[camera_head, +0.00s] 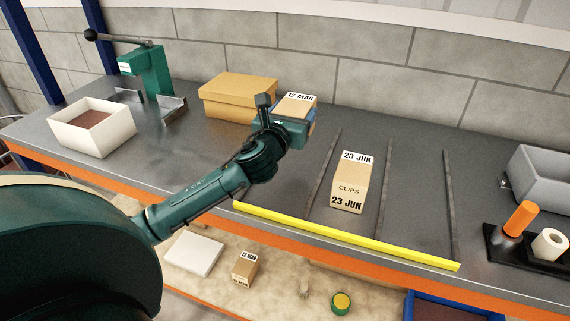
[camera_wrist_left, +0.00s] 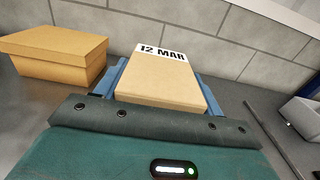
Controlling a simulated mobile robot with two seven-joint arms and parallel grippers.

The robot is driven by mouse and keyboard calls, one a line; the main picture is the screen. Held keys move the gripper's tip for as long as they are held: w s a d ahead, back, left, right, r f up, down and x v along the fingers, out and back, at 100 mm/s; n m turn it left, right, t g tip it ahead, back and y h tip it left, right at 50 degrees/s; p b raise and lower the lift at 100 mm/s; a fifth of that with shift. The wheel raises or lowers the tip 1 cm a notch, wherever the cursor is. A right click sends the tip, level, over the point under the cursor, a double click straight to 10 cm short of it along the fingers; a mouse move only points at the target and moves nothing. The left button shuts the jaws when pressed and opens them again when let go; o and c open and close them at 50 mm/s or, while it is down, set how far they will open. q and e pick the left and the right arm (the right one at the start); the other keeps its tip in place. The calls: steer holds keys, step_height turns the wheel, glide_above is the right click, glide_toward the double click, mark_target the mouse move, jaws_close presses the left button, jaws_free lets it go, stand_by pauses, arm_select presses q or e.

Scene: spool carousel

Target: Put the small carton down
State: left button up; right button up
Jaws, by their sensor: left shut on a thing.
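The small carton (camera_head: 296,105), tan with a white "12 MAR" label, is in my left gripper (camera_head: 297,119) above the back of the workbench. The carton also shows in the left wrist view (camera_wrist_left: 162,82), between the blue fingers of the gripper (camera_wrist_left: 160,85). My left gripper is shut on it. The carton's lower part is hidden by the gripper, and I cannot tell how far it is above the bench. My right gripper is not in view.
A "23 JUN" CLIPS carton (camera_head: 349,182) stands between dark divider strips behind a yellow front strip (camera_head: 340,236). A larger cardboard box (camera_head: 238,98) is left of my gripper. A white bin (camera_head: 92,128), green press (camera_head: 146,70) and grey bin (camera_head: 545,180) stand further off. Another "12 MAR" carton (camera_head: 245,267) is on the lower shelf.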

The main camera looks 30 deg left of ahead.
arm_select(q)
step_height(320, 180, down, 5)
steer(key=shift+f+b, duration=0.1)
steer(key=shift+b, duration=0.45)
steer(key=shift+f, duration=0.55)
step_height(320, 180, down, 3)
steer(key=shift+f+b, duration=0.15)
steer(key=shift+b, duration=0.5)
steer(key=shift+f, duration=0.2)
steer(key=shift+r, duration=0.1)
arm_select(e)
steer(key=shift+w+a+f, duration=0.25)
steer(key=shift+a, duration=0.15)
arm_select(q)
steer(key=shift+f, duration=0.2)
steer(key=o, duration=1.3)
